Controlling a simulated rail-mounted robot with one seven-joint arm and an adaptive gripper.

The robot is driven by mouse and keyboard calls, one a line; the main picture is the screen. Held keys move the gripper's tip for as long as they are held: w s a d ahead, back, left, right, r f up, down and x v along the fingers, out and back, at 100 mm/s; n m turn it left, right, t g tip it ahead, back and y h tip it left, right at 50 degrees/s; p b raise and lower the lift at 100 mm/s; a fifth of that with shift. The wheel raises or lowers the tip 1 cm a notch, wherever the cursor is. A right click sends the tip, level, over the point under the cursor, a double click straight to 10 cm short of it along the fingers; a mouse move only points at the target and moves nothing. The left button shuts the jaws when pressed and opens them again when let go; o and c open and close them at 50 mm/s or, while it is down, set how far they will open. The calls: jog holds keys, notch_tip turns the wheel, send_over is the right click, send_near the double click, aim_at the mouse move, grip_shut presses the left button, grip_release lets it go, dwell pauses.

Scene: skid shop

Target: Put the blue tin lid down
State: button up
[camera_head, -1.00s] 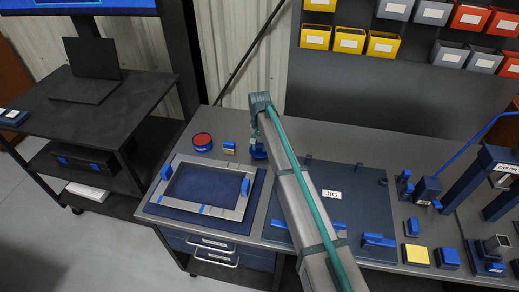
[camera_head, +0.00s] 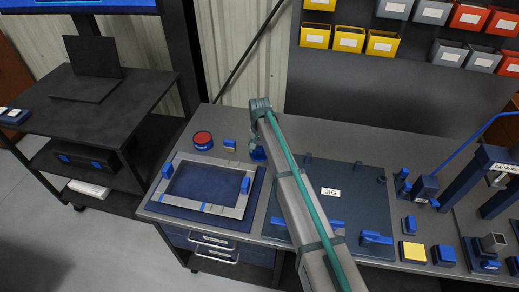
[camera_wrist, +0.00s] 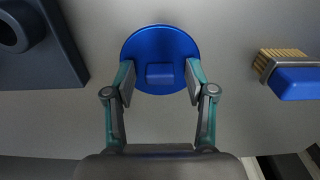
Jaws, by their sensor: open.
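The blue tin lid (camera_wrist: 160,43) is a round disc with a small block-shaped grip on it, seen from above in the wrist view. It appears to lie flat on the grey bench top. My gripper (camera_wrist: 160,82) is open, its two fingertips either side of the grip with a gap on each side. The fingertips overlap the lid's near edge in the picture. In the head view, part of the blue lid (camera_head: 258,154) shows beside my gripper (camera_head: 256,142); my arm hides the rest, and the jaws are too small to read there.
A brush (camera_wrist: 290,75) with a blue handle lies right of the lid. A dark plate (camera_wrist: 45,65) is at left. In the head view, a red-topped round tin (camera_head: 203,139), a framed tray (camera_head: 237,211) and the jig board (camera_head: 350,200) stand nearby.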

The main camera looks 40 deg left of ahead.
aim_at(260, 149)
notch_tip(260, 149, up, 12)
jog(key=b, duration=0.4)
jog(key=shift+r, duration=0.15)
dwell(0.4)
